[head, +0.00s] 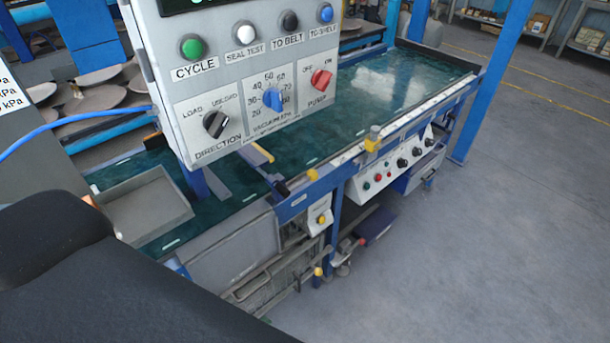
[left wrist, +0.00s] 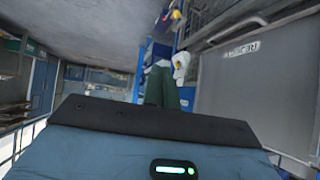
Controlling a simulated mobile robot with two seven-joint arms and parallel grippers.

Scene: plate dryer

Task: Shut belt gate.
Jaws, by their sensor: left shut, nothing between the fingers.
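No part in the head view is clearly marked as the belt gate. A dark handle-like piece (head: 282,187) sits at the near rail of the green belt (head: 400,75), beside a bar with a yellow end (head: 262,152) over the belt. I cannot tell whether either belongs to the gate or how it stands. My dark left arm fills the lower left of the head view and hides what lies behind it. In the left wrist view my left gripper (left wrist: 166,70) is shut and empty, pointing toward blue posts and a white fitting (left wrist: 181,62). My right gripper is not shown.
A control panel (head: 250,60) with knobs and buttons blocks part of the belt. A grey tray (head: 150,205) stands left of it. A small yellow-button box (head: 320,218) hangs below the rail. A grey panel with an unreadable label (left wrist: 242,49) is at right. Floor at right is clear.

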